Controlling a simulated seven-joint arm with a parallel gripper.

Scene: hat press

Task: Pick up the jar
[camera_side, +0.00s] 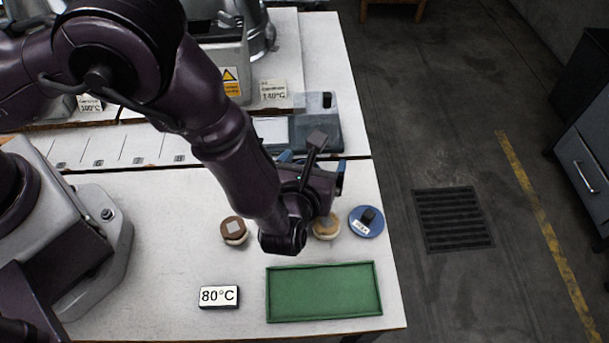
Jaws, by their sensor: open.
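A small round jar with a brown lid and a pale square label (234,230) stands on the white table, left of my gripper. A second small round jar with a tan lid (327,226) stands to the right, close to my wrist and partly covered by it. I cannot tell which of the two the task means. My gripper (318,180) is behind my wrist, above the table, and its fingers are mostly hidden. It is open. I cannot make out anything held.
A blue round dish with a black knob and label (366,221) sits right of the tan-lidded jar. A green tray (323,291) and an 80°C sign (219,297) lie in front. Machines with warning labels (231,81) stand at the back. The table's right edge is close.

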